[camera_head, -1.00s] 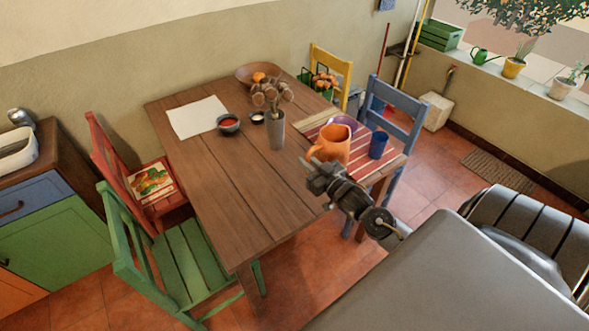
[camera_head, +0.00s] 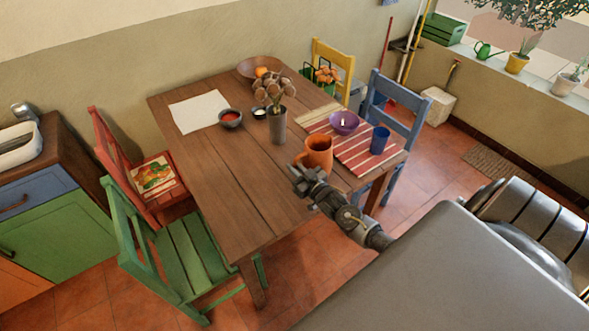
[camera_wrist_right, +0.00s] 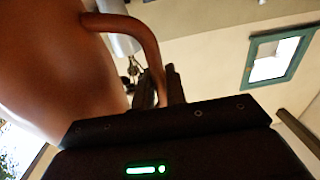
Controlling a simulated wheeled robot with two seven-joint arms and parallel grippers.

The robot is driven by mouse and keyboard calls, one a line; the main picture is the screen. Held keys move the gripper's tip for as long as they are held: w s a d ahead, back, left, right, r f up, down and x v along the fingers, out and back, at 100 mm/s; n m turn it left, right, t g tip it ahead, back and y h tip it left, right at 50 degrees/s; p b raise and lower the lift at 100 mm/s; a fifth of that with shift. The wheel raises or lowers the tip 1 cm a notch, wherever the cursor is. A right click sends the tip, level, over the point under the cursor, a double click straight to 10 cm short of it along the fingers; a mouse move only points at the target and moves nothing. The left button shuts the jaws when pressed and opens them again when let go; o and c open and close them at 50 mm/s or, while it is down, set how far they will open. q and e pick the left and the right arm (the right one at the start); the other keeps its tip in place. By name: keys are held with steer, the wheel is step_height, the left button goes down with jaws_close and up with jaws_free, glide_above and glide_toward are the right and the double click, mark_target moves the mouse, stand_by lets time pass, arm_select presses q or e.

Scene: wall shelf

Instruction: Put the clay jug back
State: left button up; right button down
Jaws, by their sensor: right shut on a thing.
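The orange clay jug (camera_head: 319,151) is upright near the right-hand front edge of the wooden table (camera_head: 215,190), left of the striped mat. I cannot tell whether its base touches the table. My right gripper (camera_head: 301,176) is shut on its handle, at the jug's near left side. In the right wrist view the jug's body (camera_wrist_right: 55,60) fills the left, and its curved handle (camera_wrist_right: 145,40) runs down to the dark fingers of my right gripper (camera_wrist_right: 162,88). My left gripper is not in view.
The striped mat (camera_head: 355,155) holds a purple bowl (camera_head: 344,122) and a blue cup (camera_head: 379,140). A grey vase (camera_head: 278,127) with dried flowers stands behind the jug. A red-filled bowl (camera_head: 230,118) and white paper (camera_head: 198,111) lie farther left. The table's front left is bare.

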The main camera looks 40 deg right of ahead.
stand_by(0.3)
steer(key=shift+f, duration=0.1)
steer(key=c, duration=1.4)
jaws_free()
steer(key=shift+c, duration=0.2)
steer(key=shift+f, duration=0.1)
steer(key=s+b, duration=0.2)
steer(key=s, duration=1)
steer(key=shift+d, duration=0.15)
